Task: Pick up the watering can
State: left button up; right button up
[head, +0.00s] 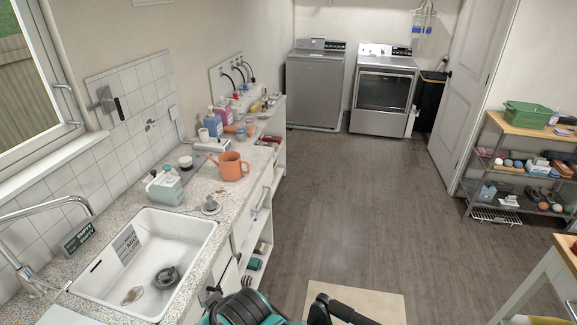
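The orange watering can (231,167) stands upright on the speckled counter, beyond the sink. Its spout points left and its handle is on the right. Nothing holds it.
The middle floor is clear.

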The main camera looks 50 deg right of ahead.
aim_at(230, 165)
jog(key=z, duration=1.25)
jog(key=u, duration=3.25)
jog(key=z, duration=3.2)
jog(key=i+l, duration=0.25)
jog(key=i+l+u, duration=0.1)
jog(key=i+l, duration=0.15)
jog(key=l, duration=0.25)
jog(key=i+l+u, duration=0.1)
jog(key=i+l, duration=0.15)
jog(key=l, duration=0.15)
jog(key=i+l, duration=0.25)
jog(key=l, duration=0.15)
jog(key=i+l+u, duration=0.1)
jog(key=l, duration=0.3)
jog(key=i, duration=0.1)
